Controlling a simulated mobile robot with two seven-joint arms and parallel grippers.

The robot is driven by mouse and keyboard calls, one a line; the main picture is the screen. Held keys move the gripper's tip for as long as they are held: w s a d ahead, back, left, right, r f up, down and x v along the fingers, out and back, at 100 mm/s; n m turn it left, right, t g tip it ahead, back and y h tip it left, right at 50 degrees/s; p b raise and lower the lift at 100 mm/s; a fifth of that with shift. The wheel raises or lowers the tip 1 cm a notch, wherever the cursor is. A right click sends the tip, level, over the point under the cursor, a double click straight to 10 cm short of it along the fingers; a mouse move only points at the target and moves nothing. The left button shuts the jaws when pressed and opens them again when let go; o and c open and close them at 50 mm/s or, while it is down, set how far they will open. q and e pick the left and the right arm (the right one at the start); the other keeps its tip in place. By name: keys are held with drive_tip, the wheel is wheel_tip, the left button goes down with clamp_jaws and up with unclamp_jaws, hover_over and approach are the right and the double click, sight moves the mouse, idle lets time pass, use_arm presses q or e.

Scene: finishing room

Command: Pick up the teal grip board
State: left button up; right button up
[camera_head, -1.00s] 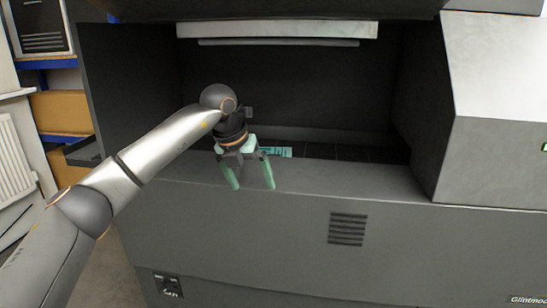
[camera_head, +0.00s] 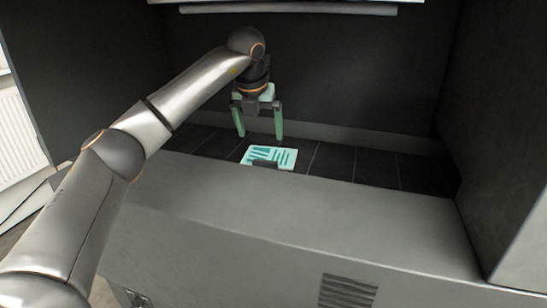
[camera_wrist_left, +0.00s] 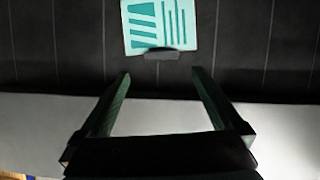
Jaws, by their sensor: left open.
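The teal grip board (camera_head: 281,156) is a pale board with teal stripes and a dark grip piece at its near edge. It lies on the dark floor inside the machine's opening. It also shows in the left wrist view (camera_wrist_left: 160,25), ahead of the fingers. My left gripper (camera_head: 260,136) has green fingers that point down. It is open and empty, above the board and apart from it. In the left wrist view its fingertips (camera_wrist_left: 160,73) are spread, with the dark grip (camera_wrist_left: 161,54) just beyond the gap. My right gripper is not in view.
The grey front ledge (camera_head: 300,215) of the machine runs across in front of the board. Dark side walls (camera_head: 490,120) and a back wall (camera_head: 350,65) enclose the chamber. The dark tiled floor (camera_head: 375,168) right of the board is clear.

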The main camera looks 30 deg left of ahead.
use_arm(q)
hover_over(264, 162)
drive_tip(key=s, duration=0.2)
drive_tip(key=f, duration=0.5)
drive_tip(key=shift+w+d+f, duration=0.15)
drive_tip(key=shift+d+f, duration=0.1)
drive_tip(key=x, duration=0.5)
drive_tip(key=shift+s+d+f, duration=0.25)
drive_tip(key=c, duration=1)
drive_tip(key=shift+r, duration=0.1)
drive_tip(key=shift+c, duration=0.5)
drive_tip(key=shift+r, duration=0.1)
